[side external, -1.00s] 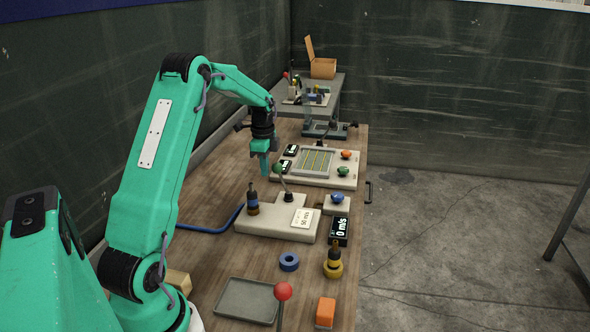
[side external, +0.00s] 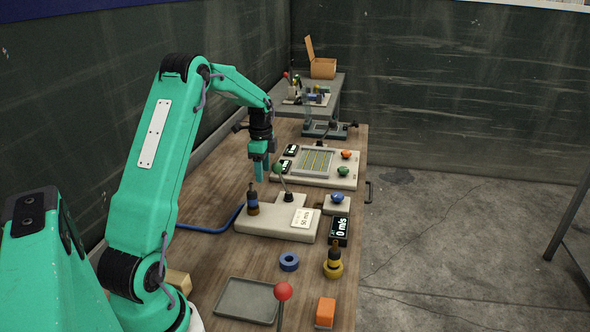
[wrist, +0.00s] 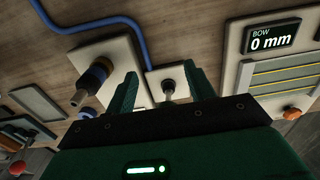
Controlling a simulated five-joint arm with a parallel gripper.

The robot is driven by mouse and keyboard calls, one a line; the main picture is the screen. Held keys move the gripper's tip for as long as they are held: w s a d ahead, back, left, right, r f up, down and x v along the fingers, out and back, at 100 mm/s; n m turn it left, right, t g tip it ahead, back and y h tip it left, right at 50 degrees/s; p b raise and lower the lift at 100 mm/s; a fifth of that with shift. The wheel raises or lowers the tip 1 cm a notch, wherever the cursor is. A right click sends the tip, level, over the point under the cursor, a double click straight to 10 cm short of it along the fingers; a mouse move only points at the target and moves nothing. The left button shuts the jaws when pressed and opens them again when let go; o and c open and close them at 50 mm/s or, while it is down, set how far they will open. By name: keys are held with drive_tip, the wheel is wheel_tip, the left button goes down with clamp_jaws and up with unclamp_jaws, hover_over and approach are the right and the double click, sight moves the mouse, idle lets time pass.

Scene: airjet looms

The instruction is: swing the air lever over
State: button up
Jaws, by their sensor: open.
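The air lever (side external: 284,182) is a thin tilted rod with a green knob (side external: 278,168), rising from a black boot on a cream block (side external: 262,225). My gripper (side external: 262,179) points down with its fingers just left of the knob in the side view; I cannot tell whether they touch it. In the wrist view my gripper (wrist: 160,78) is open, its two green fingers spread. A dark boot-like part (wrist: 168,87) on a pale plate shows between them. The knob cannot be made out in the wrist view.
A dark nozzle with a blue ring (side external: 252,201) stands left of the lever, near a blue hose (side external: 212,228). The 0 m/s display (side external: 340,230) and a blue knob (side external: 337,198) are at right. A panel (side external: 343,179) with orange and green knobs lies behind.

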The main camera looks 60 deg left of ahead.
drive_tip(key=shift+r, duration=0.1)
wheel_tip(320, 180, up, 7)
idle(0.8)
idle(0.4)
